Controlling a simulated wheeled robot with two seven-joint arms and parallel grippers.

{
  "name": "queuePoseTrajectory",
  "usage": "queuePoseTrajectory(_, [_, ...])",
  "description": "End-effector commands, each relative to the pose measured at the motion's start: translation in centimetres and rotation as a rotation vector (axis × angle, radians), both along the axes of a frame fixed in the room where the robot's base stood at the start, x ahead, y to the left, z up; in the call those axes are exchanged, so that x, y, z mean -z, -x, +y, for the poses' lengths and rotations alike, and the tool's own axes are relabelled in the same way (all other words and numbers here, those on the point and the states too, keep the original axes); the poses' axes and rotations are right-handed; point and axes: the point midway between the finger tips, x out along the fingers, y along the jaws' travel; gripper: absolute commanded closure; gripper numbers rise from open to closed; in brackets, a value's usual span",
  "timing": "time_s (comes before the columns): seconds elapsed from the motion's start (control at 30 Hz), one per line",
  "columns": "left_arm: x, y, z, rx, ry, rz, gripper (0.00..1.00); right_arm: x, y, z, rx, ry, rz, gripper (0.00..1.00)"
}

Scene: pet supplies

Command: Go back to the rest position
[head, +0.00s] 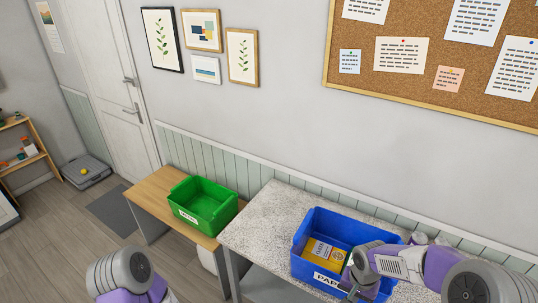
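My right arm comes in from the lower right and reaches to the blue bin (299,268). My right gripper (352,288) is at the bin's front right, in front of part of its label, which reads "PAP..." before it is covered. Its fingers are small and partly hidden, so I cannot tell whether they are open or shut. A yellow and white printed item (322,252) lies inside the blue bin. Only a grey and purple part of my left arm shows at the bottom left; its gripper is out of view.
The blue bin stands on a speckled grey table (255,222). A green bin (205,203) with a white label stands on a wooden table (152,196) to its left. A wall with a corkboard (430,90) is behind. Open floor lies at the left.

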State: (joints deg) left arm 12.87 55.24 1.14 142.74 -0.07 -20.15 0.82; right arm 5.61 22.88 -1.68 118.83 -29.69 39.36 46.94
Motion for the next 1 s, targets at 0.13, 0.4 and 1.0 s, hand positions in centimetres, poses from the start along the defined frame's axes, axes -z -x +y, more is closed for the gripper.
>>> queuePoseTrajectory(0.13, [2.4, 0.0, 0.0, 0.000, 0.000, 0.000, 0.00, 5.3, 1.0, 2.2, -0.057, -0.067, 0.014, 1.00])
queuePoseTrajectory(0.4, [6.4, -0.1, 0.0, 0.000, 0.000, -0.001, 0.00, 14.3, 3.2, 6.4, -0.151, -0.196, 0.004, 1.00])
queuePoseTrajectory(1.0, [18.3, 0.0, 0.0, 0.000, 0.000, 0.000, 0.00, 36.6, 13.5, 14.0, -0.294, -0.337, -0.087, 1.00])
